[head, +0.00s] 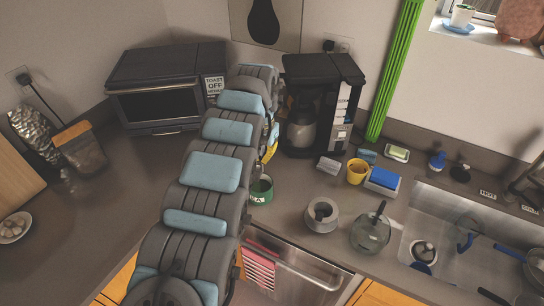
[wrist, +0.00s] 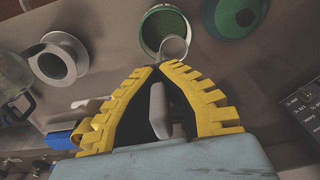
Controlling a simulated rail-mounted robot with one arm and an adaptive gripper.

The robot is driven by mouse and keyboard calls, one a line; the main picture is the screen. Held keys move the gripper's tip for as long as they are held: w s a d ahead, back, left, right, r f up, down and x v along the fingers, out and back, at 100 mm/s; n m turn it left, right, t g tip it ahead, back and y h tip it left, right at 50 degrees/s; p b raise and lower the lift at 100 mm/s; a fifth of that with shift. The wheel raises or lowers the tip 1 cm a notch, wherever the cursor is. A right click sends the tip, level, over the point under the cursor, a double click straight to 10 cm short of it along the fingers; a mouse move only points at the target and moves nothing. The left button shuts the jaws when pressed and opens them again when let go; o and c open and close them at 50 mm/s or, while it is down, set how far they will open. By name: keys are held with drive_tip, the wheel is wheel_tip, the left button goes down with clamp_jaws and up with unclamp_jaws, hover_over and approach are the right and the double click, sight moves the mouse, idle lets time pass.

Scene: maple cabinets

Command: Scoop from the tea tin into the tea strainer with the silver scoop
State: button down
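The green tea tin (head: 261,190) stands open on the counter just right of my arm. It also shows at the top of the wrist view (wrist: 150,38). My gripper (wrist: 164,66) has its yellow fingers closed around the handle of the silver scoop (wrist: 174,49). The scoop's bowl overlaps the tin's opening in the wrist view; its depth and contents are unclear. The grey, wide-rimmed vessel (head: 321,215), seemingly the tea strainer, stands right of the tin and is at upper left in the wrist view (wrist: 58,58). In the head view my arm mostly hides the gripper.
A glass pot (head: 370,233) with a dark handle stands right of the strainer. A green round lid (wrist: 225,22) lies beside the tin. A coffee maker (head: 322,105), yellow cup (head: 357,171) and blue sponge (head: 384,178) stand behind. The sink (head: 465,240) is at right.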

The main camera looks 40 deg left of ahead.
drive_tip(key=shift+f+b, duration=1.1)
drive_tip(key=shift+f, duration=3.8)
drive_tip(key=shift+r, duration=0.1)
drive_tip(key=shift+r+p, duration=1.3)
drive_tip(key=shift+r, duration=1.05)
drive_tip(key=shift+r+p, duration=0.3)
drive_tip(key=shift+r, duration=1.75)
